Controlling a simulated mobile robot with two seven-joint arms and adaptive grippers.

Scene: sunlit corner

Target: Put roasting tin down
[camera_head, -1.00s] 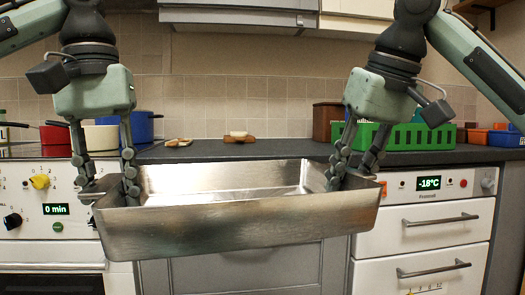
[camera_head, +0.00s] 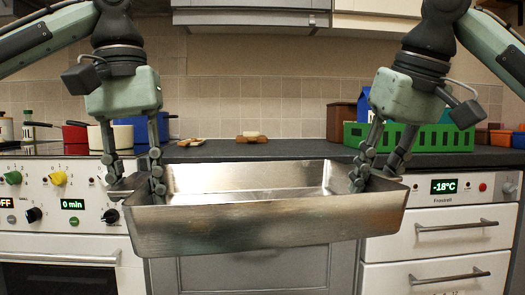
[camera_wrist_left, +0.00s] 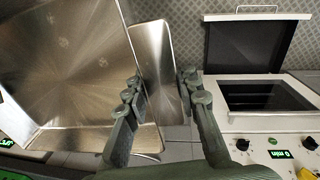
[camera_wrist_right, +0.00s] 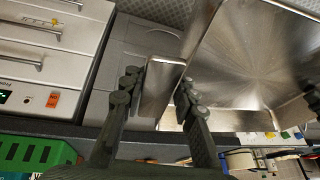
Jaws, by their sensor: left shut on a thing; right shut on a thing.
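The roasting tin (camera_head: 265,228) is a large, empty, rectangular metal pan held in the air in front of the counter. It also shows in the left wrist view (camera_wrist_left: 75,60) and in the right wrist view (camera_wrist_right: 255,55). My left gripper (camera_head: 134,180) is shut on its left end, with fingers on both sides of the end wall. My right gripper (camera_head: 378,172) is shut on its right end in the same way. In the head view the tin looks close to level. Its underside is hidden.
A green crate (camera_head: 440,137) stands right, pots (camera_head: 112,134) stand left.

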